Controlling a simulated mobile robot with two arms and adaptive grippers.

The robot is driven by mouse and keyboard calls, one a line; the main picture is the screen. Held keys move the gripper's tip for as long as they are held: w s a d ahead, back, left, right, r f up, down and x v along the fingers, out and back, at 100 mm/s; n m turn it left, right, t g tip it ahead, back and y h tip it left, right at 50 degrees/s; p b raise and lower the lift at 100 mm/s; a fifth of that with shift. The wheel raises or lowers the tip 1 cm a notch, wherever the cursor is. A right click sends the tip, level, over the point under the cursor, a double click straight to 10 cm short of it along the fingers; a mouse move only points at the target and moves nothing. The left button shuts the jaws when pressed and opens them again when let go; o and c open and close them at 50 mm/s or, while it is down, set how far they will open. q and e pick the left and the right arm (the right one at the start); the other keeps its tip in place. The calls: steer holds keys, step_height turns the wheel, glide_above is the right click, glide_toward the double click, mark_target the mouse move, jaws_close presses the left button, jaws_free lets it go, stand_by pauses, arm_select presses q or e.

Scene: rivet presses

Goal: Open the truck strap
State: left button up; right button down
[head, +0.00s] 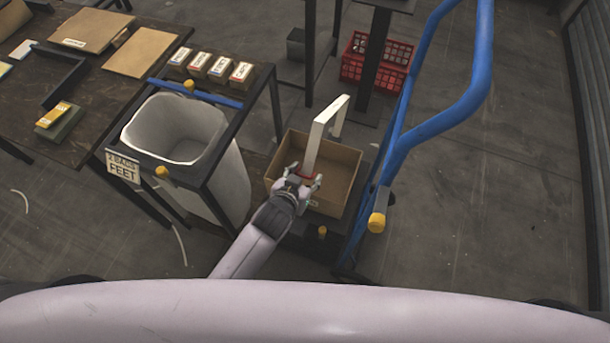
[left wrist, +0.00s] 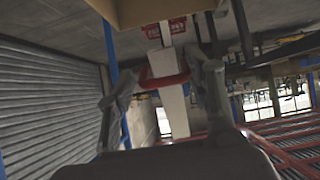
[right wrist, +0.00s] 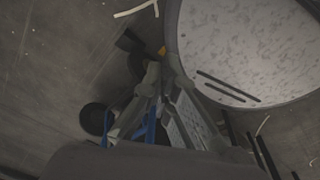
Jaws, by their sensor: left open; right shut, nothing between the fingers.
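A pale upright bar with a bent top (head: 322,130) stands at the cardboard box (head: 345,172) on the low truck. A red loop or handle (head: 308,175) sits low on the bar. My left gripper (head: 301,186) is open at this red part, with its fingers to either side. In the left wrist view the red loop (left wrist: 165,80) crosses the bar between my open fingers (left wrist: 158,85); whether they touch it I cannot tell. My right gripper (right wrist: 158,85) is shut and empty over the floor, outside the head view. I cannot tell which part is the strap.
Blue truck rails (head: 440,125) rise right of the box, with a yellow-ended post (head: 377,221). A white bin (head: 180,135) in a dark frame stands left. A red crate (head: 377,62) is behind. A pale round surface (right wrist: 250,45) lies near my right gripper. The right floor is open.

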arm_select(q)
steer(key=shift+a, duration=0.3)
steer(key=v, duration=1.2)
steer(key=shift+d, duration=0.25)
arm_select(e)
steer(key=shift+s+a, duration=0.15)
steer(key=shift+s, duration=0.65)
steer(key=shift+f, duration=0.1)
